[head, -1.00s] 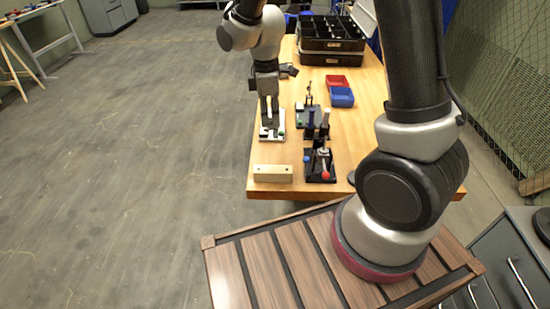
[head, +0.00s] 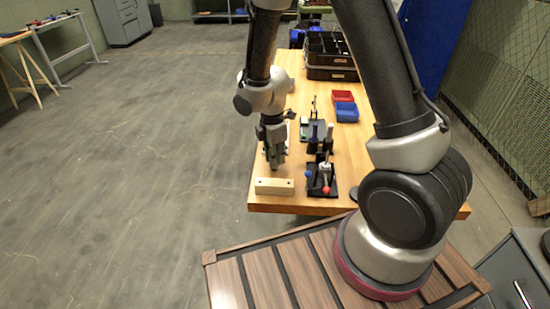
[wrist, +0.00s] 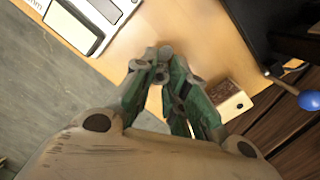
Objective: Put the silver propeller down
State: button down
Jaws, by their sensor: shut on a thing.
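My gripper (head: 274,163) hangs low over the near left part of the wooden workbench (head: 350,150), just behind a pale wooden block. In the wrist view its green-padded fingers (wrist: 163,78) are closed together. A small silver-grey piece with rounded lobes, apparently the silver propeller (wrist: 152,67), shows at the fingertips. The fingers partly hide it, and it is too small to make out in the head view. I cannot tell whether it touches the bench top.
The wooden block (head: 274,186) lies near the bench's front edge; it also shows in the wrist view (wrist: 230,98). A black stand with red and blue knobs (head: 322,180) is to its right. Red (head: 343,96) and blue (head: 347,112) bins and black cases (head: 331,58) stand farther back.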

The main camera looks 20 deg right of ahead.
jog(key=shift+f, duration=0.4)
jog(key=c, duration=1.4)
grip_release()
jog(key=shift+f, duration=0.1)
jog(key=shift+c, duration=0.2)
notch_tip(320, 180, up, 12)
jog(key=s+d+r+m+t, duration=0.1)
jog(key=s+d+r+m, duration=0.35)
jog(key=r, duration=0.25)
jog(key=s+d+r+m+t, duration=0.1)
jog(key=s+d+r+m, duration=0.2)
jog(key=d+r+m, duration=0.3)
jog(key=s+d+r+m+t, duration=0.1)
jog(key=s+d+r+m, duration=0.1)
jog(key=s, duration=0.4)
jog(key=s+d+r+m, duration=0.2)
jog(key=s+r+m, duration=0.2)
jog(key=s+m, duration=0.2)
jog(key=shift+s+d+r+m+t+y, duration=0.2)
jog(key=shift+s+r+m+t+y, duration=0.1)
jog(key=shift+m+t+y, duration=0.1)
